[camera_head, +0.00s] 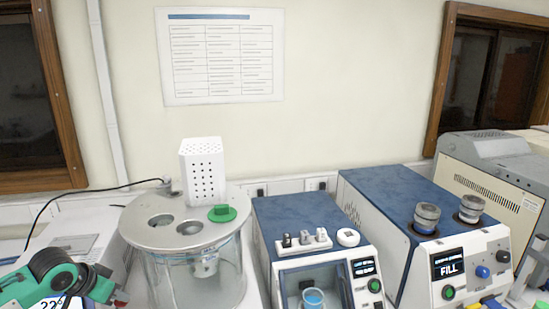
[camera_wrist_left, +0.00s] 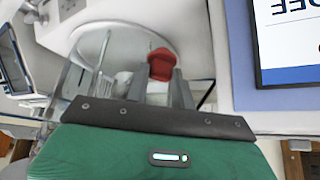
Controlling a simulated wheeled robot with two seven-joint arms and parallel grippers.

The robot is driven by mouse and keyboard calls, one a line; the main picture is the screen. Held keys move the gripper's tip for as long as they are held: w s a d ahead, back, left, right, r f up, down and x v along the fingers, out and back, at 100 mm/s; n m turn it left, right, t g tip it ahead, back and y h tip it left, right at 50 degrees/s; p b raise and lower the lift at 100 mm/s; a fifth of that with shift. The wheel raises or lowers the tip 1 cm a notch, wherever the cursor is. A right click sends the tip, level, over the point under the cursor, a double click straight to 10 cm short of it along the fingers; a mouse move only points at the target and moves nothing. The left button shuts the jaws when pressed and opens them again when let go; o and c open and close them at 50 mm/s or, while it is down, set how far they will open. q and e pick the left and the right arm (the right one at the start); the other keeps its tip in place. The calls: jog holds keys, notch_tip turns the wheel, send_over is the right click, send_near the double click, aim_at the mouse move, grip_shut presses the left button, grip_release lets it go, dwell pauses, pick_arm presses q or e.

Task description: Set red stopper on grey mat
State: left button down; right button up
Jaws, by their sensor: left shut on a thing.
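The red stopper (camera_wrist_left: 161,65) sits between the fingers of my left gripper (camera_wrist_left: 160,80) in the left wrist view, and the gripper is shut on it. In the head view my left gripper (camera_head: 118,296) is low at the left edge, in front of the glass bath; the stopper cannot be made out there. I cannot pick out the grey mat for certain in either view.
The glass bath (camera_head: 200,283) has a round grey lid (camera_head: 142,222) with two open holes, a green stopper (camera_head: 221,213) and a white perforated block (camera_head: 202,170). Two blue-topped machines (camera_head: 290,215) (camera_head: 395,190) stand to its right. A beige instrument (camera_head: 490,180) stands at far right.

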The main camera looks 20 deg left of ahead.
pick_arm(q)
jog(key=d+f, duration=0.1)
jog(key=d, duration=0.1)
jog(key=d+f, duration=0.2)
jog(key=s+d+f, duration=0.1)
jog(key=d+f, duration=0.1)
jog(key=shift+f, duration=0.25)
jog(key=s+d+n, duration=0.1)
jog(key=d, duration=2.4)
jog(key=shift+y+b, duration=0.3)
jog(key=shift+b, duration=0.15)
